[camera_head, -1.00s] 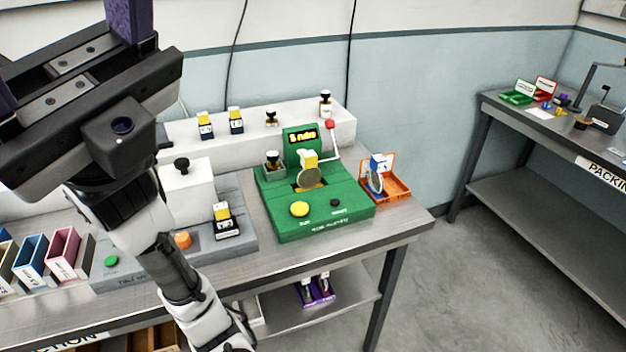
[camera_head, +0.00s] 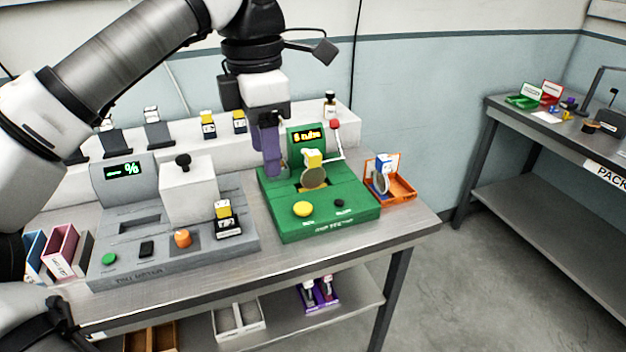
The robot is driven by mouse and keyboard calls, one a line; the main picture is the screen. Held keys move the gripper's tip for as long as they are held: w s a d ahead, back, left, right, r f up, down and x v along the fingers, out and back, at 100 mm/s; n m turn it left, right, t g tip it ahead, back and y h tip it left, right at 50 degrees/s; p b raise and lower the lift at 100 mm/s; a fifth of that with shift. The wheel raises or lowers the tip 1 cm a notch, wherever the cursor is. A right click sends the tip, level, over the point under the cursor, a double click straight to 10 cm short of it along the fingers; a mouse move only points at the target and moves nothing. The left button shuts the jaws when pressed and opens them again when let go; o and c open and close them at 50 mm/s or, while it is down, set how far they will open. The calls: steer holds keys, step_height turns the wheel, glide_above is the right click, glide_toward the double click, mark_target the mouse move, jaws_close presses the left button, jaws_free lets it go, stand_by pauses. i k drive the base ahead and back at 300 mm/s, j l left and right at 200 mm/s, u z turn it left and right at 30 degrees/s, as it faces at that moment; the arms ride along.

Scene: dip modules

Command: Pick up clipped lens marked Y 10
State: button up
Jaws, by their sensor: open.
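A round lens (camera_head: 315,178) in a yellow clip (camera_head: 312,158) stands upright in the slot of the green machine (camera_head: 330,212). Its marking is too small to read. A second lens (camera_head: 380,183) with a blue and white clip (camera_head: 383,161) stands in an orange open box (camera_head: 402,189) to the right; its marking is also unclear. My gripper (camera_head: 271,168), with purple fingers, points down over the left back part of the green machine, left of the yellow-clipped lens and apart from it. It is open and holds nothing that I can see.
The green machine has a lit display (camera_head: 307,137) and a red-knobbed lever (camera_head: 337,138) close behind the lens. A grey machine (camera_head: 165,245) with a white block stands left. Yellow-topped items (camera_head: 208,125) stand on the white ledge behind. The bench's front right corner is clear.

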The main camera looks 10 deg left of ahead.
mark_target(312, 177)
steer(key=i, duration=1)
